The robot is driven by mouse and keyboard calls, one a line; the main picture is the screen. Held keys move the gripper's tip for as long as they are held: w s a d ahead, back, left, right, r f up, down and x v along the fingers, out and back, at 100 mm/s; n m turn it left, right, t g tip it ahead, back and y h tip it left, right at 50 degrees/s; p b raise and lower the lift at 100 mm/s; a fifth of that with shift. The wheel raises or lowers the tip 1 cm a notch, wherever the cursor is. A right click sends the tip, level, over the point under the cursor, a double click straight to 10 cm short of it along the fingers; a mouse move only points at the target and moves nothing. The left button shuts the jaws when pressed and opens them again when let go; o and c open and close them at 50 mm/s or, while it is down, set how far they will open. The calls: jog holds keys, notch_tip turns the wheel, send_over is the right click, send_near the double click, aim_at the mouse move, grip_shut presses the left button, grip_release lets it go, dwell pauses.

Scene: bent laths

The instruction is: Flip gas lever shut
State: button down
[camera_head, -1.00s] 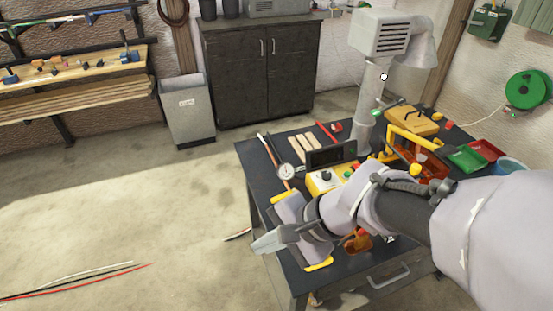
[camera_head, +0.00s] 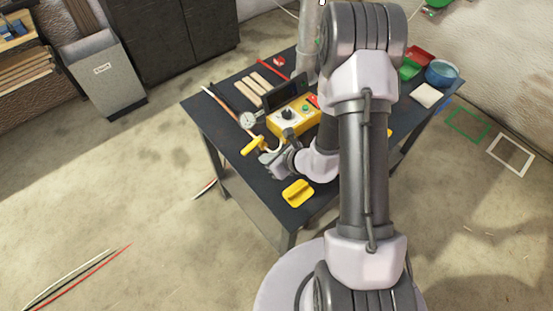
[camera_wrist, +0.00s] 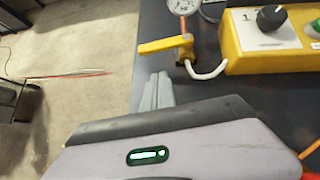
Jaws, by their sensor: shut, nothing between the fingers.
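The yellow gas lever (camera_wrist: 160,46) sits on a small brass valve at the left edge of the dark table, with its handle pointing left in the wrist view. An orange pipe runs from the valve toward the round dial gauge (camera_wrist: 183,5), and a white pipe runs to the yellow control box (camera_wrist: 270,50). The lever also shows in the head view (camera_head: 253,146), left of the box. My gripper (camera_wrist: 160,80) is shut and empty. Its fingertips are just on the near side of the lever, with a small gap visible. In the head view my gripper (camera_head: 268,160) is partly hidden by my wrist.
Red and green trays and a blue bowl (camera_head: 441,73) are at the far right. The floor to the left is open.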

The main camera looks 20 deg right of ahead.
aim_at(249, 149)
jog(key=shift+w+a, duration=0.5)
jog(key=shift+w, duration=0.4)
jog(key=shift+w+a, duration=0.45)
jog(key=shift+w, duration=0.45)
jog(key=shift+w+a+b, duration=0.4)
jog(key=shift+w+a, duration=0.15)
jog(key=shift+w, duration=0.05)
jog(key=shift+r, duration=0.15)
